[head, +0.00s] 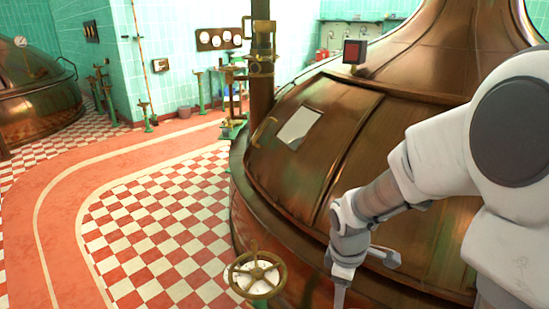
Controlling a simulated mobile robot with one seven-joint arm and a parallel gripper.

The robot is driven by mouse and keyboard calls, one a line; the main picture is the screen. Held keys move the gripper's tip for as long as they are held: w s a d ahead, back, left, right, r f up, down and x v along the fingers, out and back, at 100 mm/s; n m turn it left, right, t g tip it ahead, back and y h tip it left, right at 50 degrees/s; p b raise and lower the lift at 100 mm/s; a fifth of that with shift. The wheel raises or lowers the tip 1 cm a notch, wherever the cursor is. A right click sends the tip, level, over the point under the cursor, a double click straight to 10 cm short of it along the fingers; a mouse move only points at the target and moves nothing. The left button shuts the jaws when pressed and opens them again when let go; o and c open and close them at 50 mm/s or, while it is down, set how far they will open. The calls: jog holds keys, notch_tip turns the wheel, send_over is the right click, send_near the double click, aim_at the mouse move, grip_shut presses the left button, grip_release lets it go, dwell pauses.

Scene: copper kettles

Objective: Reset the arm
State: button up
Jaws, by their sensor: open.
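My arm (445,150) reaches in from the right side of the head view, bent downward. My gripper (341,296) hangs at its end near the bottom edge, in front of the large copper kettle (310,165). Its tips run down to the frame's edge and are partly cut off. It shows nothing held. I cannot tell whether the arm touches the kettle; it overlaps the kettle's side in the picture.
A brass handwheel (256,275) stands left of my gripper, close by. A vertical pipe (262,70) and a red lamp box (354,52) rise by the kettle. Another copper kettle (35,85) stands far left. The checkered floor (150,235) at left is open.

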jog(key=s+r+m+t+p, duration=0.1)
jog(key=s+r+m, duration=0.3)
jog(key=r, duration=0.4)
jog(key=s+a+r+m+t+p, duration=0.1)
jog(key=s+r+m, duration=0.3)
jog(key=r, duration=0.4)
jog(key=s+r+m+t+y+p, duration=0.1)
jog(key=s+r+m+t+p, duration=0.1)
jog(key=r, duration=0.5)
jog(key=s+m+p, duration=0.1)
jog(key=s+m, duration=0.1)
jog(key=s, duration=0.1)
jog(key=shift+a+r+m+t, duration=0.3)
jog(key=shift+r, duration=0.1)
jog(key=shift+c, duration=1)
jog(key=shift+d, duration=0.1)
jog(key=shift+d, duration=0.1)
